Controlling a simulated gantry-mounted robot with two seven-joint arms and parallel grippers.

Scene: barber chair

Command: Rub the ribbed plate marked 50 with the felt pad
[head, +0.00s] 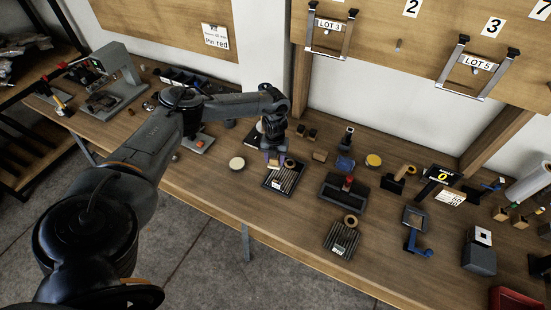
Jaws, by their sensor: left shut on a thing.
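My left gripper (273,155) reaches in over the bench and is shut on a small tan block that looks like the felt pad (274,162). The pad is at the upper left part of a dark-framed ribbed plate (285,179); I cannot tell whether it touches. A second ribbed plate (341,240) lies nearer the front edge, with a tan ring at its top. A pale striped plate (451,197) at the right carries small markings that may read 50. No number is readable on the other two plates. My right gripper is not in view.
A dark tray (338,203) with a red-topped item stands between the two framed plates. A pale disc (236,163) lies left of the gripper. Blue tools, blocks and a yellow-topped tin (373,160) fill the right side. The front left bench is clear.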

